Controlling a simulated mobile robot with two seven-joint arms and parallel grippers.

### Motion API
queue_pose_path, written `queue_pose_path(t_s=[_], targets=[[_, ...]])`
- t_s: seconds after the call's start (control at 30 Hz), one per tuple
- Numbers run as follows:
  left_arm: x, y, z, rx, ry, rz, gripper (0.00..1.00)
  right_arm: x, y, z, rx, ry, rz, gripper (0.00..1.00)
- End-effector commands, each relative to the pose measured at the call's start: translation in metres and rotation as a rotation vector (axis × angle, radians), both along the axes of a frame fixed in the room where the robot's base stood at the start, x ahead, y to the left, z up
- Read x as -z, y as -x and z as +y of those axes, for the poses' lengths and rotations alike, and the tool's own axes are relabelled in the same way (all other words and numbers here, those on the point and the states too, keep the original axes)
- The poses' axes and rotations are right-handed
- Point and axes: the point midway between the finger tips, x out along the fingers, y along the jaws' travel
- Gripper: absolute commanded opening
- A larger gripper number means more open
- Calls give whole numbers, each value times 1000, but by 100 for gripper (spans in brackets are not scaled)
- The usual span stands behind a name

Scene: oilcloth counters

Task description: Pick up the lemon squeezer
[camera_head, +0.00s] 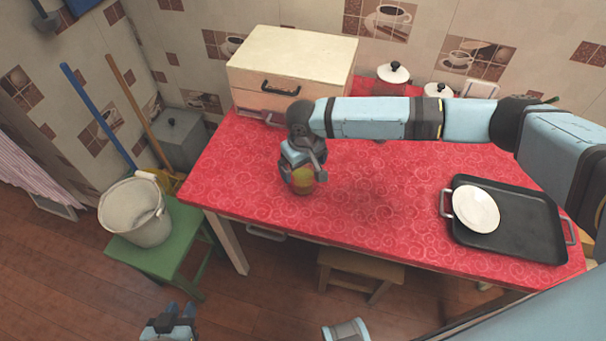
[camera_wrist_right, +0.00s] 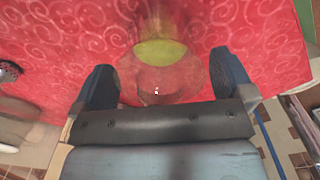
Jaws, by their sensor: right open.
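The lemon squeezer (camera_head: 302,182) stands near the front edge of the red table, partly hidden under my right gripper (camera_head: 304,170). In the right wrist view the lemon squeezer (camera_wrist_right: 160,52) looks see-through with a yellow-green part inside. My right gripper (camera_wrist_right: 163,70) is open, with one finger on each side of the clear body and gaps between them. My left gripper (camera_head: 172,312) is low at the bottom edge of the head view, away from the table; its jaw opening is unclear.
The red table (camera_head: 375,205) is clear around the squeezer. A black tray (camera_head: 525,220) with a white plate (camera_head: 476,209) is at the right. A cream drawer box (camera_head: 290,55) and lidded jars (camera_head: 392,74) stand at the back. A bucket (camera_head: 130,215) sits on a green stool (camera_head: 155,260).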

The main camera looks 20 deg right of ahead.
Motion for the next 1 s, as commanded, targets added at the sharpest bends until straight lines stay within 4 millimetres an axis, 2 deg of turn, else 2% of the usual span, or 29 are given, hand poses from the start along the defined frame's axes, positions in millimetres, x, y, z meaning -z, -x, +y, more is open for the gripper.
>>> queue_pose_path(t_s=[0.23,0.27,0.43,0.47,0.77,0.87,1.0], targets=[[0,0,0,0,0,-1,31,2,0,0,0,0,-1,100],[0,0,0,0,0,-1,31,2,0,0,0,0,-1,95],[-1,0,0,1,1,-1,31,2,0,0,0,0,-1,56],[-1,0,0,1,1,-2,31,2,0,0,0,0,-1,52],[-1,0,0,1,1,-3,31,-1,-1,0,0,-1,-2,52],[-2,0,-1,1,1,-3,31,-8,-1,0,0,-2,-3,52],[-3,0,-1,1,1,-4,31,-27,-1,0,0,-2,-5,52]])
